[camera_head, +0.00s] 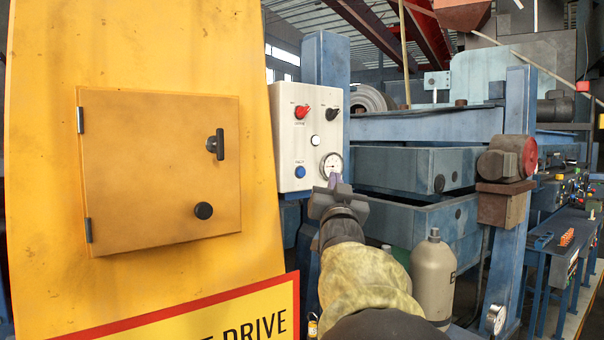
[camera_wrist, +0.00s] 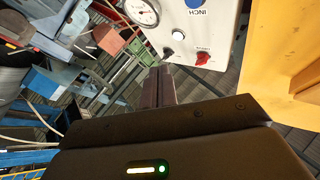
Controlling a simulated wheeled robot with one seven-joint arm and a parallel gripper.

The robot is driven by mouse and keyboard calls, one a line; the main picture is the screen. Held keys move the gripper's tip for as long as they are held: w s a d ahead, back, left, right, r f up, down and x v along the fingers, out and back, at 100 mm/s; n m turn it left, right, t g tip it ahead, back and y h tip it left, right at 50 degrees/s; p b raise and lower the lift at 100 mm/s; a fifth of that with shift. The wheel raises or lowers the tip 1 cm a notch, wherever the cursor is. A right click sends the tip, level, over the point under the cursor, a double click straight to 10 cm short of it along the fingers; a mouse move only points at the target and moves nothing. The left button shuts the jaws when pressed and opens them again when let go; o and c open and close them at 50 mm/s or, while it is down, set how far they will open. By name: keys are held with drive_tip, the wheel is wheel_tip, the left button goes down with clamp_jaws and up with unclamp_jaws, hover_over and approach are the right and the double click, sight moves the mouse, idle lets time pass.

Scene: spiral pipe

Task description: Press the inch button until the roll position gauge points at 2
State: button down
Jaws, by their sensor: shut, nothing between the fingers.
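A pale control panel (camera_head: 308,118) stands right of the yellow cabinet. The blue inch button (camera_head: 300,171) is at its lower left, and the round white gauge (camera_head: 331,163) at its lower right. In the wrist view the panel is upside down, with the INCH label, part of the blue button (camera_wrist: 194,4) and the gauge (camera_wrist: 143,11) at the top edge. The gauge's needle shows, but I cannot read its number. My gripper (camera_head: 334,181) is shut and empty, appearing just below the gauge and right of the button. Its fingers (camera_wrist: 161,72) look apart from the panel.
The panel also has a red knob (camera_head: 301,111), a black knob (camera_head: 332,114) and a white button (camera_head: 315,140). The yellow cabinet (camera_head: 35,130) fills the left side. A blue steel frame (camera_head: 430,127) and a beige bottle (camera_head: 433,280) stand at the right.

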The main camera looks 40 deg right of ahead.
sight(301, 172)
drive_tip(key=shift+w+p, duration=2.05)
drive_tip(key=shift+w, duration=2.35)
drive_tip(key=shift+w, duration=0.1)
drive_tip(key=shift+w, duration=0.35)
